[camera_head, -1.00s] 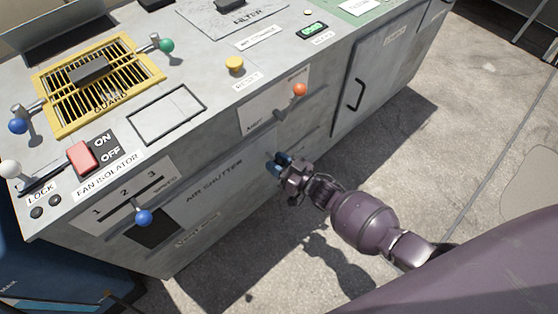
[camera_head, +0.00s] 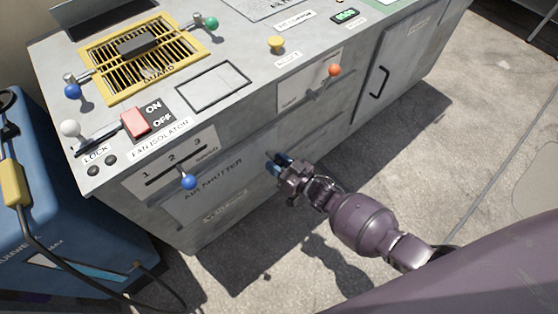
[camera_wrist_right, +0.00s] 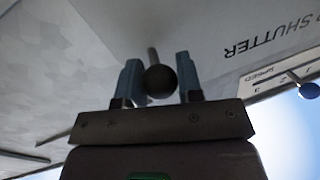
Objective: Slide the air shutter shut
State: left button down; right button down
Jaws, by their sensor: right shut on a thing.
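The air shutter (camera_head: 228,184) is a grey sliding panel on the cabinet's front, below the numbered speed slot; its lettering also shows in the wrist view (camera_wrist_right: 268,36). Its left end lies under the slot, near the cabinet's left front corner. My right gripper (camera_head: 281,163) is at the panel's right part. In the wrist view its blue fingers (camera_wrist_right: 160,82) are shut on a dark round knob (camera_wrist_right: 160,81) on a thin stem from the panel. My left gripper is not in view.
A blue-knobbed speed lever (camera_head: 188,181) sticks out in front of the panel's upper left. An orange-knobbed lever (camera_head: 334,70) is up to the right. A blue machine (camera_head: 60,225) with a hose stands left of the cabinet. The concrete floor (camera_head: 440,130) at right is clear.

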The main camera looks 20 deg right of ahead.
jog(key=shift+s+a+f, duration=0.1)
jog(key=shift+s+a, duration=0.1)
jog(key=shift+a, duration=0.1)
jog(key=c, duration=0.8)
grip_release()
jog(key=shift+a, duration=0.1)
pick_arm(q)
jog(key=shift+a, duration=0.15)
pick_arm(e)
jog(key=shift+s+d, duration=0.15)
jog(key=shift+d, duration=0.15)
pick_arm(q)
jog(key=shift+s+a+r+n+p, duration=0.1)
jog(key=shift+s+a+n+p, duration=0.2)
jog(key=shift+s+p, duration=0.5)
pick_arm(e)
jog(key=v, duration=1)
jog(key=shift+s, duration=0.15)
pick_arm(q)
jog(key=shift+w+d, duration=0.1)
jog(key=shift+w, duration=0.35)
